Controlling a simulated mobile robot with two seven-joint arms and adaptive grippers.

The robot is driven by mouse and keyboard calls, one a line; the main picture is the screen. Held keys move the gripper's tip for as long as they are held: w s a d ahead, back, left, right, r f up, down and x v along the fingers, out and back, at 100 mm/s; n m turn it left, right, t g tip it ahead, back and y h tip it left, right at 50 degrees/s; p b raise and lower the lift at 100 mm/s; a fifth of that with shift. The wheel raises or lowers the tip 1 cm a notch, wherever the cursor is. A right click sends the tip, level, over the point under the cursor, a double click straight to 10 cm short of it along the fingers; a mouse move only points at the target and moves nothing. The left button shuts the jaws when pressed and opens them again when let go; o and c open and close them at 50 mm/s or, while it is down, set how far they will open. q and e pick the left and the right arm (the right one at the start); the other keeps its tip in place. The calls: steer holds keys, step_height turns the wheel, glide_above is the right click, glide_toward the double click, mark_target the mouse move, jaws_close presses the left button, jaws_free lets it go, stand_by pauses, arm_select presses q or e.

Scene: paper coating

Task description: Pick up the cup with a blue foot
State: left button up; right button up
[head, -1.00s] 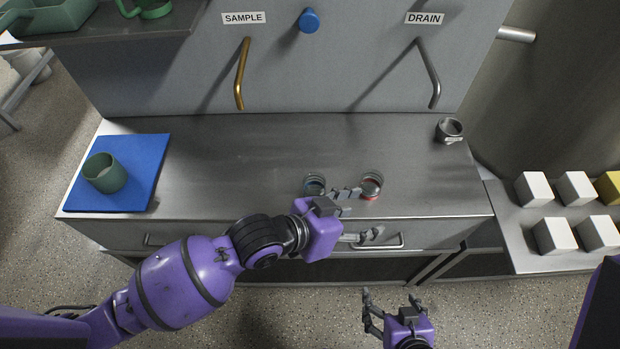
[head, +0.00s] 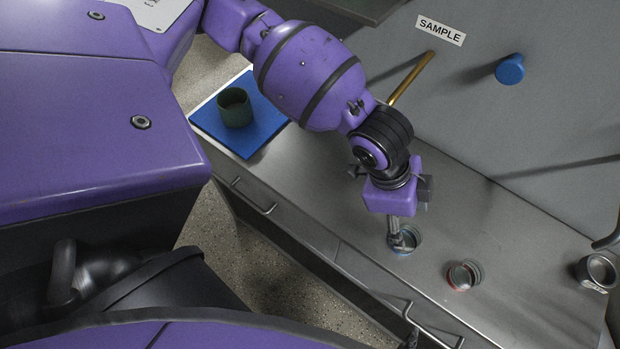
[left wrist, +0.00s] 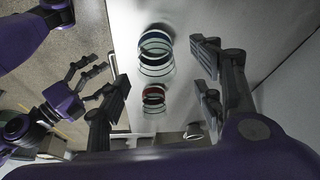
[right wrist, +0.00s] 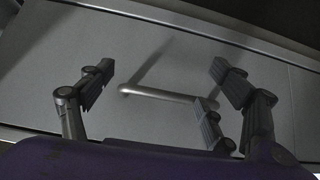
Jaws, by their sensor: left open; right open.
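The clear cup with a blue foot (head: 407,241) stands upright on the steel counter; its ring-like outline also shows in the left wrist view (left wrist: 156,44). A similar cup with a red foot (head: 464,275) stands to its right; it is lower in the left wrist view (left wrist: 153,98). My left gripper (head: 396,236) is open, with its fingers down at the blue-footed cup and partly hiding it. In the left wrist view that cup shows between the spread fingers; contact cannot be told. My right gripper (right wrist: 165,85) is open and empty before a drawer handle (right wrist: 165,95).
A green cup (head: 235,108) stands on a blue mat (head: 262,128) at the counter's left. A small metal cup (head: 597,271) stands at the right. The brass sample spout (head: 410,80) and blue knob (head: 509,69) are on the back panel. Drawer handles line the counter's front.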

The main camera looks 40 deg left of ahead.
mark_target(405, 237)
arm_select(q)
steer(key=shift+s+d+f, duration=0.25)
steer(key=shift+s+f, duration=0.05)
steer(key=shift+f, duration=0.2)
steer(key=shift+s+d+f, duration=0.25)
steer(key=shift+f, duration=0.25)
steer(key=x, duration=0.3)
steer(key=shift+w+d+f, duration=0.1)
steer(key=shift+w+f, duration=0.15)
steer(key=shift+w, duration=0.1)
steer(key=shift+d+f, duration=0.1)
steer(key=shift+f, duration=0.05)
steer(key=shift+s, duration=0.1)
arm_select(e)
steer(key=shift+s+d+f, duration=0.2)
steer(key=shift+s+f, duration=0.1)
steer(key=shift+s, duration=0.3)
steer(key=shift+s+d+f, duration=0.2)
steer(key=shift+s+f, duration=0.05)
steer(key=shift+s, duration=0.35)
